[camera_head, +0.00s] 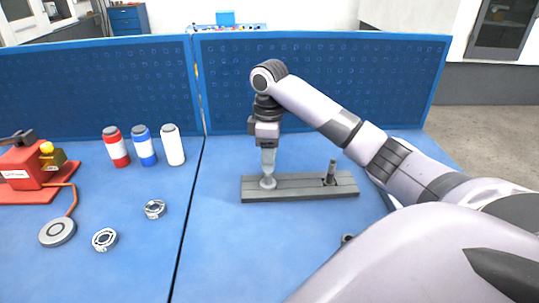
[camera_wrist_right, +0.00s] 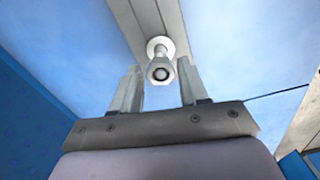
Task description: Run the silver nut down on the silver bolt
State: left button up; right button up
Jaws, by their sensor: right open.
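The silver bolt (camera_head: 268,184) stands upright near the left end of a grey bar (camera_head: 306,194), with a wide round collar at its foot. The right wrist view shows its collar (camera_wrist_right: 158,46) and, nearer the camera, a hexagonal piece that looks like the silver nut (camera_wrist_right: 160,70) with a dark round centre. My right gripper (camera_head: 268,164) points straight down over the bolt. In the right wrist view its two fingers (camera_wrist_right: 159,80) are apart, one on each side of the nut, with gaps showing. My left gripper is not in view.
A darker bolt (camera_head: 331,172) stands near the bar's right end. Red, blue and white bottles (camera_head: 145,148) stand at left. Two metal rings (camera_head: 105,239) and a red device (camera_head: 24,166) lie left. Blue panels (camera_head: 320,85) close off the back.

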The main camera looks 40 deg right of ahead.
jog(key=n, duration=0.3)
jog(key=shift+w+n, duration=0.1)
jog(key=shift+n, duration=0.2)
jog(key=n, duration=0.8)
jog(key=shift+w+n, duration=0.15)
jog(key=shift+n, duration=0.15)
jog(key=n, duration=0.3)
jog(key=shift+n, duration=0.4)
grip_shut()
